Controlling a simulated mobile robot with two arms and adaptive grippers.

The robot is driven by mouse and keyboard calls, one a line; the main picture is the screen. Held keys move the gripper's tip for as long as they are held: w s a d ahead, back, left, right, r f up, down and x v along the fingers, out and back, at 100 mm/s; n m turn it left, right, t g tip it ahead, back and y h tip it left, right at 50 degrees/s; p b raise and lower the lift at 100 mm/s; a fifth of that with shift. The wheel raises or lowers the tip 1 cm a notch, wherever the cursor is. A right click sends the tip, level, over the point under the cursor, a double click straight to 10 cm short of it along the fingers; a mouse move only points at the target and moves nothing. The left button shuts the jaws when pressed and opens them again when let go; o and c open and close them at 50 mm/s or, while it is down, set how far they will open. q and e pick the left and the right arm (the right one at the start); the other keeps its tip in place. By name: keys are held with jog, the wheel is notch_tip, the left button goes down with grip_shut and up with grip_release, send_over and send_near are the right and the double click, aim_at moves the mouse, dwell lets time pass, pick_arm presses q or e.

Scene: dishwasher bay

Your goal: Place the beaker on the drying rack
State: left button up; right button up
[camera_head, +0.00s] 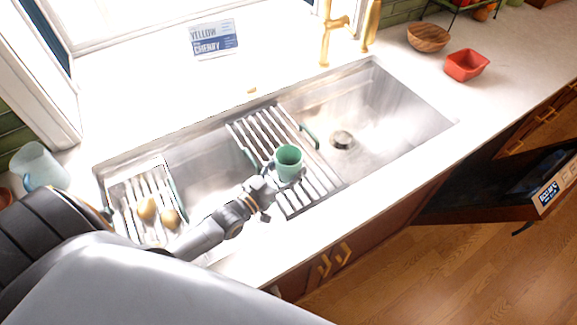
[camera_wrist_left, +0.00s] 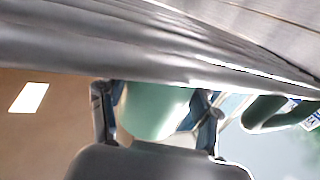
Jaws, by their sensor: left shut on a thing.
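The green beaker (camera_head: 288,158) appears upright, open end up, over the slatted drying rack (camera_head: 262,127) that spans the middle of the sink. My left gripper (camera_head: 284,178) reaches in from the lower left and is shut on the beaker. In the left wrist view, the beaker (camera_wrist_left: 152,112) sits between the two fingers (camera_wrist_left: 157,118). Grey slats (camera_wrist_left: 130,55) run close beside it there. I cannot tell whether the beaker's base touches the rack. My right gripper is in neither view.
A smaller rack (camera_head: 127,190) with two yellowish round items is at the sink's left. The bare basin with its drain (camera_head: 341,139) is at right. A gold faucet (camera_head: 326,40) stands behind. A pale blue pitcher (camera_head: 38,168), red bowl (camera_head: 466,65) and wooden bowl (camera_head: 428,38) stand on the counter.

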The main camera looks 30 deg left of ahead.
aim_at(281, 174)
pick_arm(q)
jog(key=shift+f, duration=0.15)
jog(key=o, duration=1.1)
jog(key=shift+o, duration=0.2)
jog(key=shift+s+r, duration=0.2)
jog(key=shift+s, duration=0.1)
jog(key=p+v, duration=0.2)
jog(key=v, duration=0.5)
